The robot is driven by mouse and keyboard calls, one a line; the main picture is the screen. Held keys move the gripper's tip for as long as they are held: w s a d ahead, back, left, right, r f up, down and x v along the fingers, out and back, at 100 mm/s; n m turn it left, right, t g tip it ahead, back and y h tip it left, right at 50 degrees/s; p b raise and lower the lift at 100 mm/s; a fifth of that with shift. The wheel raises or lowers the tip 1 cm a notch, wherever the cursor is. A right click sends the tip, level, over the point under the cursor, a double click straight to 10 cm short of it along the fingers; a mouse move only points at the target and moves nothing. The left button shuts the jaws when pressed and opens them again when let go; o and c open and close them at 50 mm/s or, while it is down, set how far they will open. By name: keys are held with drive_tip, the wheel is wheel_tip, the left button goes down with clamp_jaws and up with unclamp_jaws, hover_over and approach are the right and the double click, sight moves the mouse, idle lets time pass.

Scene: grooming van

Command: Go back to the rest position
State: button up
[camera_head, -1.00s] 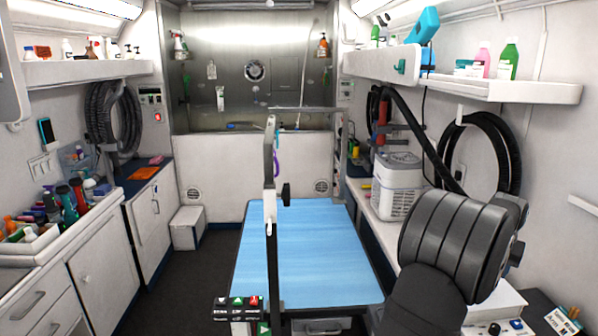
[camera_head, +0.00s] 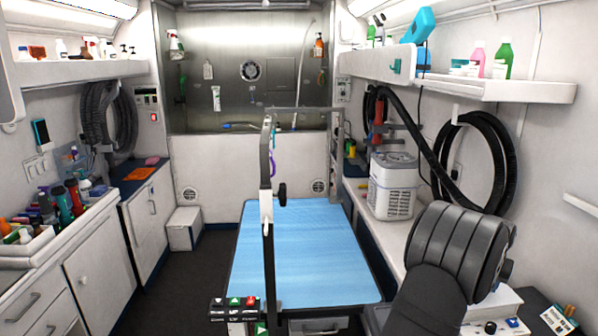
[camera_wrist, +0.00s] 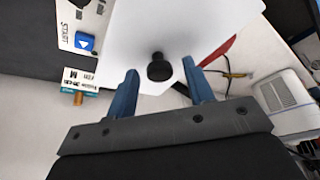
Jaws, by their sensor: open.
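My gripper (camera_wrist: 160,92) shows in the wrist view with its two blue fingers apart and nothing between them. Beyond the fingers is a white panel (camera_wrist: 135,30) with a black knob (camera_wrist: 159,67). I cannot tell whether the fingers touch it. In the head view my dark grey arm stands at the lower right, and the gripper itself is hidden there.
A blue-topped grooming table (camera_head: 310,245) with an upright post (camera_head: 266,190) stands in the middle. A white dryer unit (camera_head: 393,187) sits on the right counter below a shelf (camera_head: 450,84). Bottles fill a tray (camera_head: 45,243) at left. Dark floor (camera_head: 190,285) lies clear.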

drive_tip(key=r, duration=0.6)
drive_tip(key=shift+s+d, duration=0.1)
drive_tip(key=shift+s, duration=0.1)
drive_tip(key=s+d+r, duration=0.2)
drive_tip(key=s+r, duration=0.5)
drive_tip(key=s, duration=0.4)
drive_tip(key=s+d+f+m+g, duration=0.1)
drive_tip(key=s+d+f+m, duration=0.3)
drive_tip(key=s+d+f, duration=0.6)
drive_tip(key=shift+h, duration=0.5)
drive_tip(key=f, duration=0.4)
drive_tip(key=s+a+f, duration=0.1)
drive_tip(key=f, duration=0.7)
drive_tip(key=shift+s+a, duration=0.15)
drive_tip(key=shift+a, duration=0.25)
drive_tip(key=shift+r, duration=0.1)
wheel_tip(320, 180, up, 10)
drive_tip(key=r, duration=0.1)
drive_tip(key=w+a+r+n, duration=0.2)
drive_tip(key=w+a+r, duration=0.3)
drive_tip(key=w, duration=0.3)
drive_tip(key=shift+r+n+t+y, duration=0.3)
drive_tip(key=shift+r+y, duration=0.1)
drive_tip(key=shift+r, duration=0.5)
